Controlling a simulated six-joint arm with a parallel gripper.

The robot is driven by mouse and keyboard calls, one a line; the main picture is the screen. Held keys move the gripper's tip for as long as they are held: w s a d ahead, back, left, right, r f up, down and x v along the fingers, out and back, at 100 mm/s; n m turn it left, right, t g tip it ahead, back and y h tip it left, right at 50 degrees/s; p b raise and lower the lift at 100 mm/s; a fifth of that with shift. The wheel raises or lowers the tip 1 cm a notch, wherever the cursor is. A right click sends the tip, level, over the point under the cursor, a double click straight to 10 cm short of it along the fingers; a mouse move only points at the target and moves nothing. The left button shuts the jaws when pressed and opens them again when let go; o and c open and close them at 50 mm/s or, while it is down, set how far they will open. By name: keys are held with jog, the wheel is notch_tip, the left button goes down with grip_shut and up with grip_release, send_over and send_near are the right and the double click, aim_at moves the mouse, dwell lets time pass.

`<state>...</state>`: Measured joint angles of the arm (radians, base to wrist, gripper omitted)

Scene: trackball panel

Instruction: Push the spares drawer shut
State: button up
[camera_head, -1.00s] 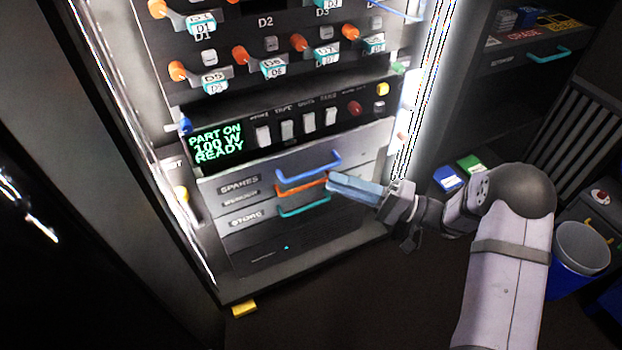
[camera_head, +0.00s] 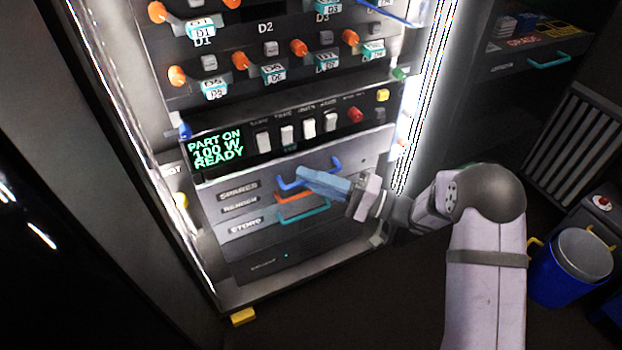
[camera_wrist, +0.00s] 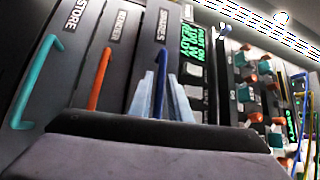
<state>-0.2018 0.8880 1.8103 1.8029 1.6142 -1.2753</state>
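The spares drawer (camera_head: 222,197) is a grey front low in the cabinet, labelled SPARES, with a blue handle (camera_head: 284,184). In the wrist view the blue handle (camera_wrist: 181,103) runs beside the fingertips. The wrist view shows the fingers (camera_wrist: 162,80) pointing at the drawer front. Whether they touch it, and how far the drawer stands out, I cannot tell. My gripper hides part of the handle.
An orange-handled drawer (camera_head: 290,197) and a teal-handled STORE drawer (camera_head: 245,226) lie below. Above are a panel with a green display (camera_head: 215,148), white switches (camera_head: 309,127) and a red button (camera_head: 355,115). A blue bin (camera_head: 560,275) stands right. The floor before the cabinet is open.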

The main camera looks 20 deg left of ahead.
grip_shut()
jog(key=w+a+b, duration=0.2)
jog(key=w, duration=0.1)
jog(key=shift+a+f, duration=0.15)
jog(key=shift+a, duration=0.2)
jog(key=shift+r, duration=0.25)
grip_release()
jog(key=shift+a, duration=0.1)
jog(key=d+f+p, duration=0.1)
jog(key=d, duration=0.6)
jog(key=shift+d, duration=0.25)
